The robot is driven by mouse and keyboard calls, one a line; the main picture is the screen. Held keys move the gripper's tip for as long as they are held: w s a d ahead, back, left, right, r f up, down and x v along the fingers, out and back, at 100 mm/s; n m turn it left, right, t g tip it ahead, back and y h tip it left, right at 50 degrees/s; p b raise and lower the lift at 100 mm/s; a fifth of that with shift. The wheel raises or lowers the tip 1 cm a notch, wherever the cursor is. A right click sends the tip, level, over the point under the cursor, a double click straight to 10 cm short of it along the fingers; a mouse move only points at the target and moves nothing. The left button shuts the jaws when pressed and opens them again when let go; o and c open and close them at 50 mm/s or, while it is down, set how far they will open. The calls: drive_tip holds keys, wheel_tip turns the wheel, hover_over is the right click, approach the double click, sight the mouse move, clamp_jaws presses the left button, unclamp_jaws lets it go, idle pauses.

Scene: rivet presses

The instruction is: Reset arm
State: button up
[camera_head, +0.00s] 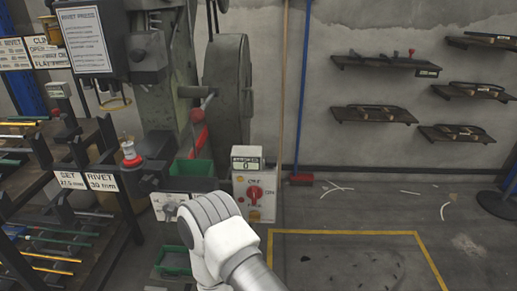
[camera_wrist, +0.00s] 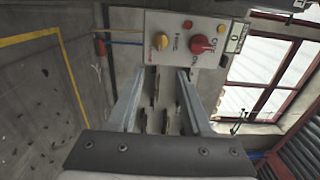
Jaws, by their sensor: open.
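My white arm reaches up from the bottom centre in the head view, and its rounded joint covers the area in front of the press. My gripper (camera_wrist: 158,76) shows in the wrist view with its two fingers apart and nothing between them. Beyond the fingertips is a grey control box with a red knob (camera_wrist: 202,44); I cannot tell the distance. In the head view the control box (camera_head: 254,192) stands right of the rivet press (camera_head: 158,100), with a small display on top. My fingers cannot be made out in the head view.
A rack with coloured rods (camera_head: 45,255) stands at the left. A yellow floor line (camera_head: 345,233) marks a mostly clear area at the right. Wall shelves (camera_head: 372,115) hold parts, and a red broom (camera_head: 301,179) leans by the wall. White scraps lie on the floor.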

drive_tip(key=w+r+n+g, duration=0.2)
drive_tip(key=w+r+g, duration=0.2)
drive_tip(key=w+r, duration=0.4)
wheel_tip(320, 180, up, 8)
drive_tip(key=w+d+r+n+g+y, duration=0.1)
drive_tip(key=w+d+n+g+y, duration=0.1)
drive_tip(key=n+g, duration=0.15)
drive_tip(key=s+d+r+n+g, duration=0.2)
drive_tip(key=s+d+r+n, duration=0.25)
drive_tip(key=s, duration=0.35)
drive_tip(key=s+d+r+n+g+h, duration=0.1)
drive_tip(key=s+d+r+n, duration=0.4)
drive_tip(key=s, duration=0.4)
drive_tip(key=s+d+r+n+g, duration=0.2)
drive_tip(key=s+d+r+n, duration=0.3)
drive_tip(key=s, duration=0.3)
wheel_tip(320, 180, up, 23)
drive_tip(key=m+p, duration=0.1)
drive_tip(key=p, duration=2.2)
drive_tip(key=shift+d+f, duration=0.15)
drive_tip(key=shift+d, duration=0.1)
drive_tip(key=shift+c, duration=0.3)
